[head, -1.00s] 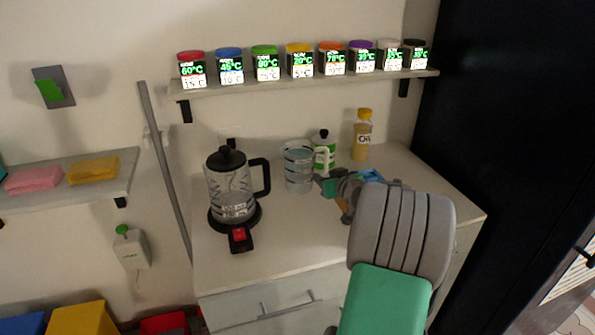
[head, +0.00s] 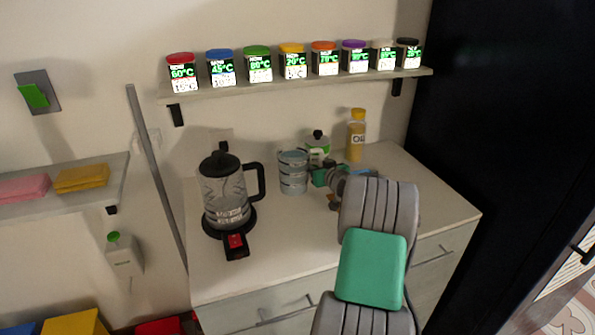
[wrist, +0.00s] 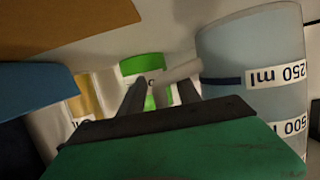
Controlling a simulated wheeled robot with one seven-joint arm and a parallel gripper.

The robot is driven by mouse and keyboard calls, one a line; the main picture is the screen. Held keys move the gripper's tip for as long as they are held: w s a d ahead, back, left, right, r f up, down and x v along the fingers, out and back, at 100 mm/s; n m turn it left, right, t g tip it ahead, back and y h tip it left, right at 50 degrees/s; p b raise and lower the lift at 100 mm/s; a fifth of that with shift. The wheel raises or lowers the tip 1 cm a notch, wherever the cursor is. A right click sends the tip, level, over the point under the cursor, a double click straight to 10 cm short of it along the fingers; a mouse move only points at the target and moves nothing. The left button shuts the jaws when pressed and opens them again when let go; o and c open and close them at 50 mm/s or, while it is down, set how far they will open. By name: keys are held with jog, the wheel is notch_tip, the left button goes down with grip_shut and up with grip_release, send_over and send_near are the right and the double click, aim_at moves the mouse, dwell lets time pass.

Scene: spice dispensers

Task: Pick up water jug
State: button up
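The water jug (head: 293,174) is a clear, bluish measuring jug standing upright on the counter, right of the kettle. In the wrist view the jug (wrist: 255,60) fills the right side, with upside-down 250 ml and 500 ml marks. Its pale handle (wrist: 176,73) reaches left toward my fingers. My gripper (wrist: 160,90) is open, its two dark fingers apart at the handle, one to each side of its end as far as I can see. In the head view my gripper (head: 317,177) is just right of the jug, its fingertips mostly hidden.
A kettle (head: 224,195) on its black base stands left of the jug. A green-and-white bottle (head: 318,144) and a yellow oil bottle (head: 356,136) stand behind. A shelf (head: 300,86) of several spice dispensers hangs above. The front of the counter (head: 270,255) is clear.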

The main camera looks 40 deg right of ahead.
jog(key=shift+c, duration=0.4)
grip_shut()
dwell(0.8)
jog(key=shift+r, duration=0.15)
